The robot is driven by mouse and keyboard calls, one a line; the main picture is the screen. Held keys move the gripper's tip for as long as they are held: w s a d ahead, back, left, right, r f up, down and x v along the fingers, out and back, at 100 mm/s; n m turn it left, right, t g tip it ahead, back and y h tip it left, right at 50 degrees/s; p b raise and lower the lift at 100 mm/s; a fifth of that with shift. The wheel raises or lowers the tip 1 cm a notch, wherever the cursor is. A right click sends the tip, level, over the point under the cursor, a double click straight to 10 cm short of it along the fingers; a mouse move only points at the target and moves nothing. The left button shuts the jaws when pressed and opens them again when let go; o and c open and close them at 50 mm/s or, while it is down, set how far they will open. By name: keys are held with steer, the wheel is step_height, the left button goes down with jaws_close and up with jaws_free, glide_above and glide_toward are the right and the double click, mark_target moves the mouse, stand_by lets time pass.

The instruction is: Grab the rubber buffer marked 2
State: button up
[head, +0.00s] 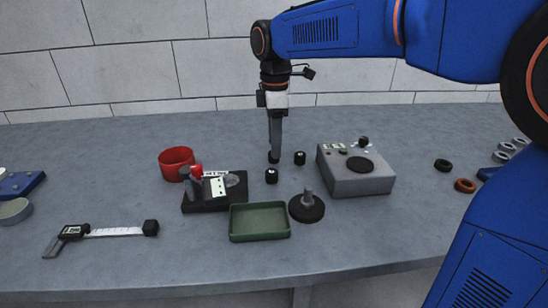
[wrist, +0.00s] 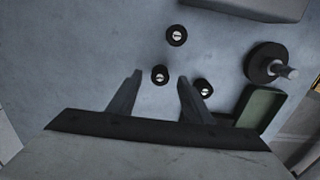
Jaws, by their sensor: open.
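Three small black rubber buffers with pale round tops stand on the grey bench. In the wrist view one buffer (wrist: 159,76) is between my fingertips, a second (wrist: 204,88) is just right of my right finger, and a third (wrist: 177,36) is farther out. In the head view two show clearly, a nearer one (head: 271,176) and one to the right (head: 300,158); the other is mostly hidden by my fingers. I cannot read which is marked 2. My gripper (head: 274,154) points down, open and empty, its fingers (wrist: 160,80) either side of the first buffer.
A green tray (head: 260,237) and a black disc with a post (head: 306,208) stand in front. A grey box (head: 357,186) is right. A black fixture (head: 205,205) and red cup (head: 176,161) are left. A caliper (head: 115,231) lies front left. The bench behind is clear.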

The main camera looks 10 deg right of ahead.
steer(key=shift+f, duration=1.35)
steer(key=shift+c, duration=0.4)
steer(key=c, duration=1)
steer(key=shift+c, duration=0.2)
